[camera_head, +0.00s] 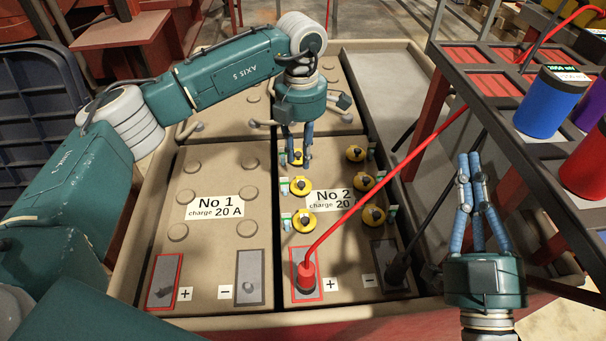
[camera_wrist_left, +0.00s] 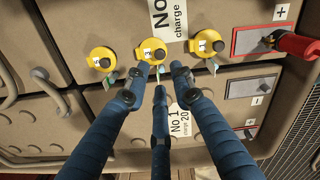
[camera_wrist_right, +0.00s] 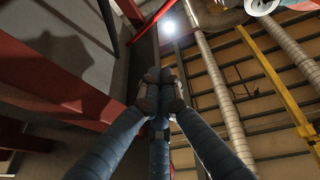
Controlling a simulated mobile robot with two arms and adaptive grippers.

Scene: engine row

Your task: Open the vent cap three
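Yellow vent caps with dark knobs sit in two columns on battery No 2. The left column has a far cap (camera_head: 296,157), a middle cap (camera_head: 300,186) and a near cap (camera_head: 304,221). In the left wrist view the same column shows as a left cap (camera_wrist_left: 102,59), a middle cap (camera_wrist_left: 151,50) and a right cap (camera_wrist_left: 207,43). Their small number marks are not legible. My left gripper (camera_head: 300,150) points down by the far cap and partly hides it. Its fingertips are apart, with nothing visibly held. My right gripper (camera_head: 468,160) points up, empty, its fingertips together.
A red clamp (camera_head: 306,276) with a red cable sits on the plus terminal of No 2; a black clamp (camera_head: 397,274) is on the minus. Battery No 1 (camera_head: 180,258) stands left. A rack (camera_head: 487,58) with a blue cylinder (camera_head: 549,101) stands right, near my right gripper.

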